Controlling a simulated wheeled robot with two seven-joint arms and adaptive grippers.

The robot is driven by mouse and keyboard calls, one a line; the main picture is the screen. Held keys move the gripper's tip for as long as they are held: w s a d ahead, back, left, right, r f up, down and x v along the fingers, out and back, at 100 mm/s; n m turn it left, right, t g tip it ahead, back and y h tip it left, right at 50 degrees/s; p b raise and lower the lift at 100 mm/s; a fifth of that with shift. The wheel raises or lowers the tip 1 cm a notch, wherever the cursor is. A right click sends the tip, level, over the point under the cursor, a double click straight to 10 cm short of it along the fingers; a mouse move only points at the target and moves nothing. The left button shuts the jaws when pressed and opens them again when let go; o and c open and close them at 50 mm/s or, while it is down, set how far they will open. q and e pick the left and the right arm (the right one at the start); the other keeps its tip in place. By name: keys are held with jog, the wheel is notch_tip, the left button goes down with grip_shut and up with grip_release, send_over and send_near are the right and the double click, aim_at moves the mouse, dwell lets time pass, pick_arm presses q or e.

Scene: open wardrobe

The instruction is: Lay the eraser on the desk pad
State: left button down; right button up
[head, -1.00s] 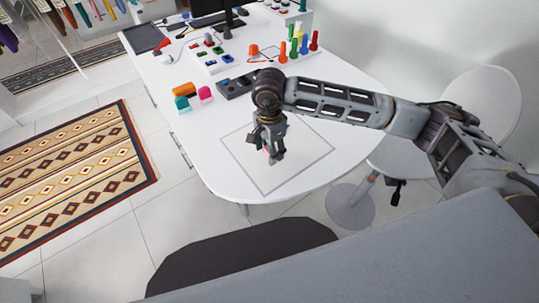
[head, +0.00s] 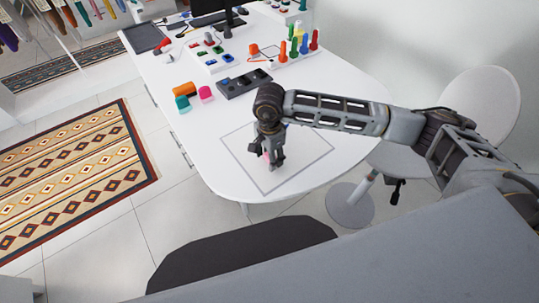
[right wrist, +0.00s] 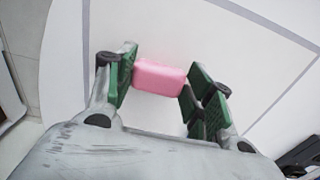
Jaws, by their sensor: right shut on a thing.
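The pink eraser (right wrist: 158,77) is a small rounded block. It sits between the green-padded fingers of my right gripper (right wrist: 163,88), which is shut on it. In the head view the right gripper (head: 271,163) points down over the desk pad, with a bit of the pink eraser (head: 266,155) showing. The desk pad (head: 306,149) is a white square with a thin grey border at the near end of the white table. I cannot tell whether the eraser touches the pad. My left gripper is not in view.
Orange, teal and pink blocks (head: 205,92) stand on the table (head: 200,135) left of the pad. A dark grey holder (head: 243,82) lies behind it, with coloured pegs (head: 304,46) farther back. A white chair (head: 484,105) stands at the right. The rest of the pad looks clear.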

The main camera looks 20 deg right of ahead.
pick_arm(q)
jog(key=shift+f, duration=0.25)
pick_arm(e)
jog(key=shift+f, duration=0.2)
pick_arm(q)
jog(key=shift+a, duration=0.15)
pick_arm(e)
jog(key=o, duration=0.9)
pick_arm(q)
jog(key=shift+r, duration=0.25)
pick_arm(e)
jog(key=shift+r, duration=0.25)
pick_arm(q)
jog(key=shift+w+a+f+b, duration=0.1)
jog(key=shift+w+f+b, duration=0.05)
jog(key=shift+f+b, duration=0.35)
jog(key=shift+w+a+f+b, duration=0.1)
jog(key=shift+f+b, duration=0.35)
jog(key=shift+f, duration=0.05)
pick_arm(e)
notch_tip(320, 180, up, 12)
